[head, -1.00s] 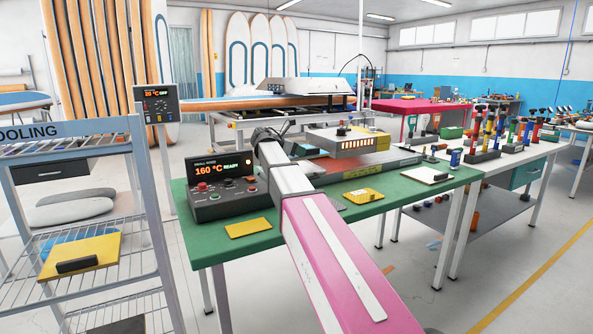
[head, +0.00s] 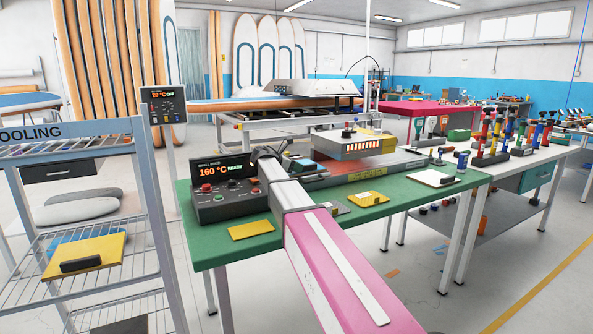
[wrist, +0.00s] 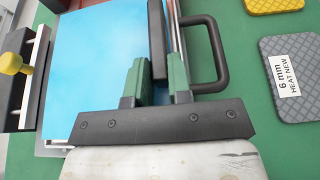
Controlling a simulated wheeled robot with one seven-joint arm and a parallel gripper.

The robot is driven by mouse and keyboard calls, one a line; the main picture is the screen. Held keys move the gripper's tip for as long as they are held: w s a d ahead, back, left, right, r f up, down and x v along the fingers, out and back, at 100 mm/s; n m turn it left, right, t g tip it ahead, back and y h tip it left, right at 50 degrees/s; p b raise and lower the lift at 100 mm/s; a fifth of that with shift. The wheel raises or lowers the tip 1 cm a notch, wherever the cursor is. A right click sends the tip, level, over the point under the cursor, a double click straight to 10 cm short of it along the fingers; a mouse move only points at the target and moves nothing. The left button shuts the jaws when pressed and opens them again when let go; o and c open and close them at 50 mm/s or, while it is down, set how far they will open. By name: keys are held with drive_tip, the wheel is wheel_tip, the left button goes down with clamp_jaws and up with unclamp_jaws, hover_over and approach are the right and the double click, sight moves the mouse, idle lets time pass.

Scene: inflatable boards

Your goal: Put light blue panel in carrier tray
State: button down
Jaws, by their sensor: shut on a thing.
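The light blue panel (wrist: 90,60) fills much of the wrist view, with a dark upright grip bar (wrist: 157,40) on it. My gripper (wrist: 156,88) has its green fingers closed on that bar. A metal rim, seemingly the carrier tray (wrist: 54,147), shows at the panel's edges, with a black handle (wrist: 215,60) on the right. The panel lies over it; I cannot tell whether it rests fully inside. In the head view a small part of the blue panel (head: 300,164) shows beyond my arm, which hides my gripper and most of the tray.
A black fixture with a yellow knob (wrist: 14,64) stands close left of the panel. A grey 6 mm plate (wrist: 290,75) lies right. The small press control box (head: 228,186) reads 160 °C READY; its heated head (head: 352,146) stands right of my gripper. A cooling rack (head: 85,250) is at left.

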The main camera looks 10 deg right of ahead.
drive_tip(key=shift+f, duration=0.4)
drive_tip(key=shift+f, duration=0.15)
drive_tip(key=c, duration=1.1)
unclamp_jaws()
drive_tip(key=shift+o, duration=0.2)
drive_tip(key=v, duration=1.2)
drive_tip(key=shift+r, duration=0.25)
